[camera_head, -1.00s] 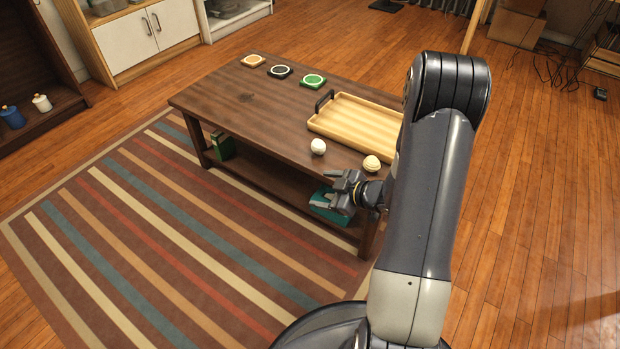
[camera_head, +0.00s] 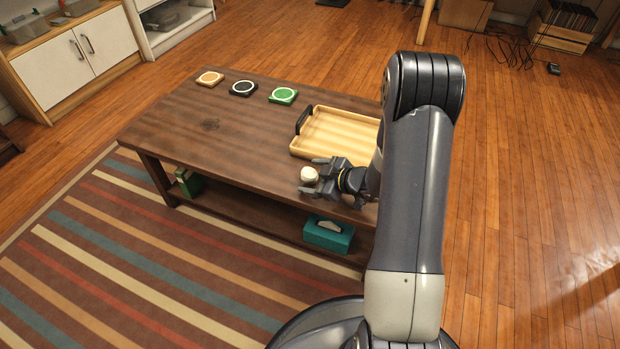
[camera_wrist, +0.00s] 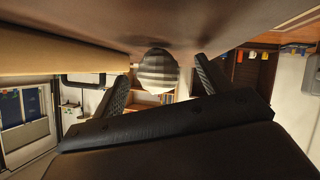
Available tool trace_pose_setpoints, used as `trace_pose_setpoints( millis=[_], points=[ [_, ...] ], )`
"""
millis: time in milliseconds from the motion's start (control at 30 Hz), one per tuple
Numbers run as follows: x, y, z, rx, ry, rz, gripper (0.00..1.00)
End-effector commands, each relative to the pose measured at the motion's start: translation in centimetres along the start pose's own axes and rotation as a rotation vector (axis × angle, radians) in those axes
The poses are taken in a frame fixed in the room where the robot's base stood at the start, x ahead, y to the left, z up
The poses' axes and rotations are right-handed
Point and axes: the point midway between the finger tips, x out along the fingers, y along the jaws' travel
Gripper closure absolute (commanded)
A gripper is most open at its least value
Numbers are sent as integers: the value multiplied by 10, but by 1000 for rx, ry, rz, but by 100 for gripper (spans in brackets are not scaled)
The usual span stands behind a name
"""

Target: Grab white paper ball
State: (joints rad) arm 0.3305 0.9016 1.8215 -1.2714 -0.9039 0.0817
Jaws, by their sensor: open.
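The white paper ball (camera_head: 309,174) rests on the brown wooden table near its front edge, left of the tray's near end. My gripper (camera_head: 313,177) is open, low over the tabletop, with its fingers around the ball's sides. In the wrist view the ball (camera_wrist: 157,68) shows as a pale, shaded, ridged lump between the two dark fingers, against the table surface. Whether either finger touches it I cannot tell. The second, yellowish ball seen earlier is hidden now behind my gripper and arm.
A light wooden tray (camera_head: 338,134) with a dark handle lies just behind my gripper. Orange (camera_head: 210,78), black (camera_head: 242,88) and green (camera_head: 283,96) coasters sit at the table's far side. A teal tissue box (camera_head: 328,236) stands on the lower shelf.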

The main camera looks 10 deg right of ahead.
Motion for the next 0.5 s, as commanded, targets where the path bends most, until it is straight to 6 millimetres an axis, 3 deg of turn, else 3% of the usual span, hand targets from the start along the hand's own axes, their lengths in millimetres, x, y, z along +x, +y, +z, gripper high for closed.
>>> trace_pose_setpoints(
  millis=[100,500],
  points=[
    [0,0,0,0,0,0,26],
    [-1,0,0,0,0,0,59]
  ],
)
